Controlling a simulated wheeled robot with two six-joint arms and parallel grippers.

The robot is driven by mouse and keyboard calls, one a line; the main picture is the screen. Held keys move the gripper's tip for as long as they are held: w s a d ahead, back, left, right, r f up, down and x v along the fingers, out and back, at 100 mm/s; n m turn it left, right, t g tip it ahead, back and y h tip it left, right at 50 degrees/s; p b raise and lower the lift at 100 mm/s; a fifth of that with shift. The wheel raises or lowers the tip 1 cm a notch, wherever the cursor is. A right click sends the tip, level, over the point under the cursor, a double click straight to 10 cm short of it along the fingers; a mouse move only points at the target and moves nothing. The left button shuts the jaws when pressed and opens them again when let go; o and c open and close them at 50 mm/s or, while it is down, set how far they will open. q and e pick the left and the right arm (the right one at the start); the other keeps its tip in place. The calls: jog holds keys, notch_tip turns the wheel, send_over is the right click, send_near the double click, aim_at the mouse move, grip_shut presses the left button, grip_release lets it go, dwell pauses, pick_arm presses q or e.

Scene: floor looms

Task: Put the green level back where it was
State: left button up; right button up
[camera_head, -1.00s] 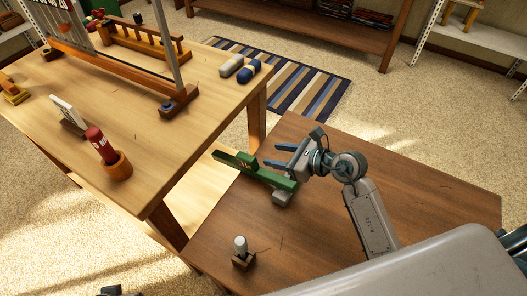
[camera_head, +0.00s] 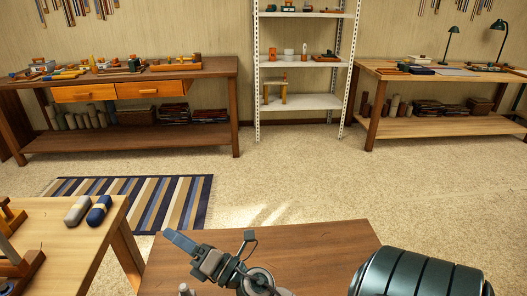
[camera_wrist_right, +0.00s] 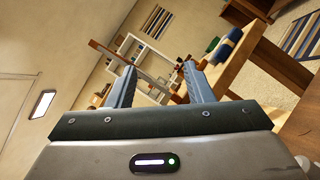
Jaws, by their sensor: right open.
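The green level does not show in either view now. My right gripper (camera_head: 182,241) is above the brown table (camera_head: 320,245) at the bottom of the head view. In the right wrist view, its two blue fingers (camera_wrist_right: 160,72) stand apart with nothing held between them. My left gripper is not in view.
A light wood table (camera_head: 105,235) at the lower left bears a grey and a blue roll (camera_head: 98,210). A striped rug (camera_head: 150,195) lies behind it. Along the wall stand a dark workbench (camera_head: 185,72), a white shelf rack (camera_head: 300,102) and a lighter workbench (camera_head: 430,128). Open carpet lies between.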

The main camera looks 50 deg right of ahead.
jog(key=s+d+f+m+g+h, duration=0.3)
jog(key=d+f+m+h, duration=0.25)
jog(key=m, duration=0.45)
jog(key=s+d+f+m+g+h, duration=0.25)
jog(key=d+f+m+h, duration=0.2)
jog(key=m+h, duration=0.4)
jog(key=s+a+f+m+g+y, duration=0.2)
jog(key=s+f+g, duration=0.2)
jog(key=s, duration=0.1)
jog(key=s+a+f+m+g+y, duration=0.2)
jog(key=s+f+m+g, duration=0.1)
jog(key=s+f+g, duration=0.1)
jog(key=s+a+f+m+g+y, duration=0.2)
jog(key=s+f+m+g, duration=0.1)
jog(key=s, duration=0.4)
jog(key=shift+a+f+m+g+y, duration=0.15)
jog(key=shift+a+f+g+y, duration=0.1)
jog(key=shift+f, duration=0.45)
jog(key=shift+a+f+m+g+y, duration=0.1)
jog(key=shift+a+f+g+y, duration=0.1)
jog(key=shift+f, duration=0.5)
jog(key=shift+d, duration=0.1)
